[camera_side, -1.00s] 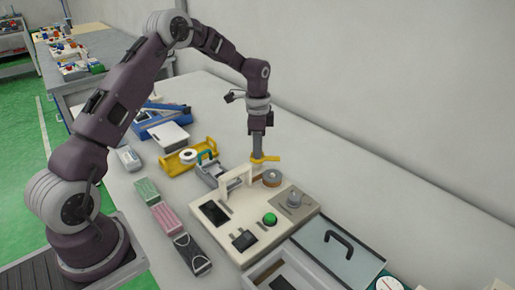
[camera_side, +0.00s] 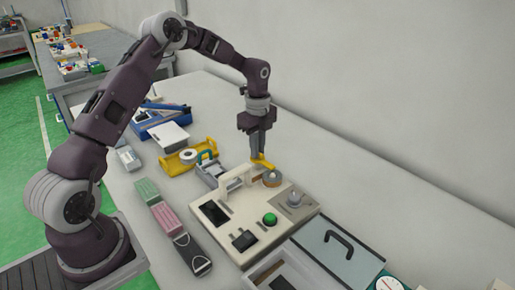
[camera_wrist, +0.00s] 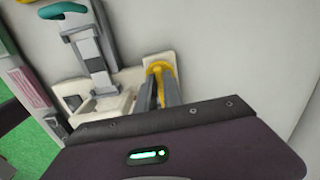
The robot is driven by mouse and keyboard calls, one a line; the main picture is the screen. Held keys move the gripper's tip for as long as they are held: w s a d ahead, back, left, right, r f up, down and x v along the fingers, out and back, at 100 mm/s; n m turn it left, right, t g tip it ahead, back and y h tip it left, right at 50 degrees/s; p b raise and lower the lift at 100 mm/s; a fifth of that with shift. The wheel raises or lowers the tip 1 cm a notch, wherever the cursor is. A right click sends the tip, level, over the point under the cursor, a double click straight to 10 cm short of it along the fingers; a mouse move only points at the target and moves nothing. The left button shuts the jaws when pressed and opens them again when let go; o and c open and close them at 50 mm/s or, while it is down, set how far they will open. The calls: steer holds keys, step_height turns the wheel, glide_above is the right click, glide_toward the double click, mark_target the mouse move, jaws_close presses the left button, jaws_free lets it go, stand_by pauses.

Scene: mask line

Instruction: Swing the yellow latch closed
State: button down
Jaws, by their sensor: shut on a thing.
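The yellow latch (camera_side: 263,164) is at the back corner of the cream panel box (camera_side: 236,249), beside a cream upright frame. My gripper (camera_side: 260,156) points down at it, with its fingers shut on the latch. In the wrist view the yellow latch (camera_wrist: 160,69) shows at the fingertips (camera_wrist: 159,88), partly hidden by the fingers. The latch arm now slants down to the right in the side view, close to a round brown-rimmed knob (camera_side: 272,179). I cannot tell whether it touches the knob.
The panel also carries a green button (camera_side: 270,219) and a grey knob (camera_side: 295,199). A grey tool with a teal handle (camera_side: 207,156) and a yellow tape holder (camera_side: 181,166) stand behind left. A lidded case (camera_side: 340,248) lies at front right. The wall is close behind.

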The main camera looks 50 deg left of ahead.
steer(key=shift+m, duration=0.3)
stand_by(0.4)
steer(key=c, duration=1.5)
jaws_free()
step_height(320, 180, up, 7)
steer(key=shift+r, duration=0.1)
